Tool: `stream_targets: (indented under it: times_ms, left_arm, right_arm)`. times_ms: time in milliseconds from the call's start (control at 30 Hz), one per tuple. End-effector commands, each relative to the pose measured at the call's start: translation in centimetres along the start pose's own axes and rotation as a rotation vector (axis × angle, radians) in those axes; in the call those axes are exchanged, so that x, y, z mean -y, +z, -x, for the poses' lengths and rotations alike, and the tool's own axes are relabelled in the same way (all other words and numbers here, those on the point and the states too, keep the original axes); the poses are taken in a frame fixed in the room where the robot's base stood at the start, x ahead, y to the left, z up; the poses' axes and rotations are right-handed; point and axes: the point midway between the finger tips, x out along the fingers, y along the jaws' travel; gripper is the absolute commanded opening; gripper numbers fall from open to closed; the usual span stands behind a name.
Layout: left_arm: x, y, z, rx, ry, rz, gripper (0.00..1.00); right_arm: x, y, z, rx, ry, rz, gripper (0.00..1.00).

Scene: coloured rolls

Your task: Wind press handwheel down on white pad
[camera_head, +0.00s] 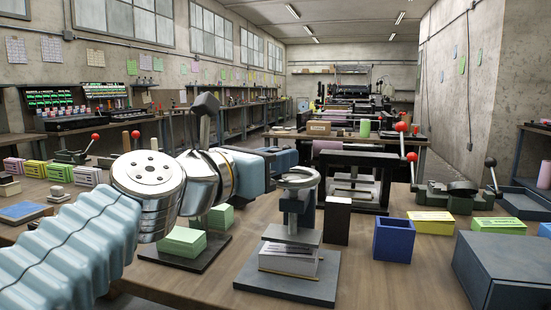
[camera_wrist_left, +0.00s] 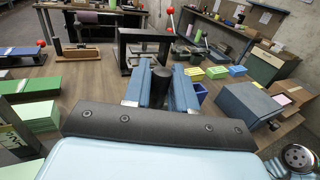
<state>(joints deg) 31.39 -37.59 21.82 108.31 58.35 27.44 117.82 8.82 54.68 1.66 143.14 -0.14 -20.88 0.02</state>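A small press stands on a grey base plate (camera_head: 315,290) in the middle front of the head view. Its grey handwheel (camera_head: 300,180) tops a dark column, and its flat plate (camera_head: 293,235) is just over the white pad (camera_head: 288,262); I cannot tell whether they touch. My left gripper (camera_head: 288,158) is at the far-left side of the handwheel. In the left wrist view its blue fingers (camera_wrist_left: 163,88) stand on both sides of a black upright knob (camera_wrist_left: 161,78), which appears held between them. My right gripper is not in view.
A dark block (camera_head: 337,222) and a blue open box (camera_head: 394,240) stand right of the press. A large grey-blue box (camera_head: 505,265) is at the right front. Green pads (camera_head: 184,241) lie behind my left arm. A red-knobbed press (camera_head: 402,127) stands behind.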

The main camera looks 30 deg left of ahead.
Motion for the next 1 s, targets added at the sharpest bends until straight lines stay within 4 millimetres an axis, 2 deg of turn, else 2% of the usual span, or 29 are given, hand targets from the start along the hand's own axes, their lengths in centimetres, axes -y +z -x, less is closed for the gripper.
stream_targets:
  times_ms: [33, 133, 167, 567, 1000]
  left_arm:
    - [0.0, 0.0, 0.0, 0.0, 0.0, 0.0, 0.18]
    - [0.0, 0.0, 0.0, 0.0, 0.0, 0.0, 0.02]
    - [0.0, 0.0, 0.0, 0.0, 0.0, 0.0, 0.0]
    - [-0.3, 0.0, -0.1, -0.001, -0.076, 0.002, 0.0]
    - [-1.6, 0.3, -0.8, -0.001, -0.434, 0.003, 0.0]
  right_arm:
    - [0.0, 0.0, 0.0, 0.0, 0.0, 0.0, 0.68]
    - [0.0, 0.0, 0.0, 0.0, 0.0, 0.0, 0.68]
    - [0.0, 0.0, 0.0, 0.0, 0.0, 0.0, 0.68]
    - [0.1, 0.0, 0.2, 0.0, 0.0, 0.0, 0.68]
    - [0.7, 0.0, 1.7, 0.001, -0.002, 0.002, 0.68]
